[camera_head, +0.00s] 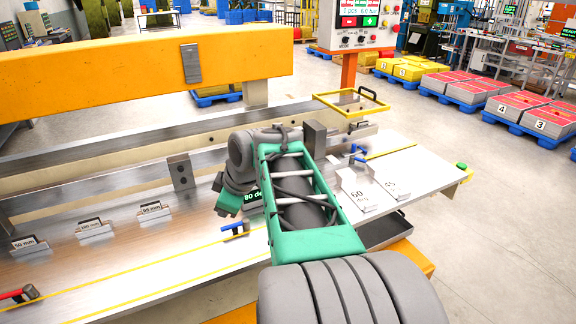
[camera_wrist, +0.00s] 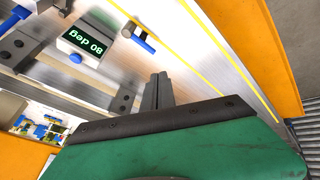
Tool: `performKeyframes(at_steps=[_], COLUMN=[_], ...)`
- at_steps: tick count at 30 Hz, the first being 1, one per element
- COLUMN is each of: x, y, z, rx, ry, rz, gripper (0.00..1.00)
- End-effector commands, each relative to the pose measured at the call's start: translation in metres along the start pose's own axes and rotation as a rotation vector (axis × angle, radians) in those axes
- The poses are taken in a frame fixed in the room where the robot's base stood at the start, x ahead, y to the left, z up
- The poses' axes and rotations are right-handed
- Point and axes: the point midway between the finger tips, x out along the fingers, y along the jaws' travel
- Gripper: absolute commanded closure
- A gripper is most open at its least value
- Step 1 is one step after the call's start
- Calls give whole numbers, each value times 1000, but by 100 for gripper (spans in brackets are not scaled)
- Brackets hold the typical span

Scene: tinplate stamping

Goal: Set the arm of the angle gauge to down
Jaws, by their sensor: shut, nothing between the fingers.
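A box with a green-lit display reading "80 deg" (camera_wrist: 85,42), which I take for the angle gauge, sits on the metal bed in the wrist view, upside down there. In the head view its display (camera_head: 252,197) is partly hidden behind my arm. I cannot make out the gauge's arm or its position. My gripper (camera_wrist: 157,88) is shut and empty, below and right of the display in the wrist view, apart from it. In the head view my arm hides the fingertips.
A blue-handled clamp (camera_wrist: 143,42) stands beside the display; it shows in the head view (camera_head: 235,229) too. Blocks marked 60 deg (camera_head: 357,191) and 45 (camera_head: 391,182) lie right of my arm. Labelled blocks (camera_head: 94,229) stand at left. A yellow beam (camera_head: 120,72) spans above the bed.

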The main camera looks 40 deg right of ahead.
Motion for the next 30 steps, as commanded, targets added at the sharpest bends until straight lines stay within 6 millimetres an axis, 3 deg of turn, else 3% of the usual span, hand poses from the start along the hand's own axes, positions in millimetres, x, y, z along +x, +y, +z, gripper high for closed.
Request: performKeyframes(at_steps=[1, 3, 6, 9, 12, 16, 30], x=[-4, -19, -45, -67, -77, -69, 19], y=[51, 108, 164, 191, 200, 205, 233], z=[27, 64, 123, 166, 186, 186, 169], rx=[-103, -293, -526, -688, -767, -786, -782], ry=[22, 48, 52, 36, 25, 25, 23], rz=[45, 115, 208, 274, 302, 306, 305], gripper=[100, 100, 100, 100, 100, 100, 100])
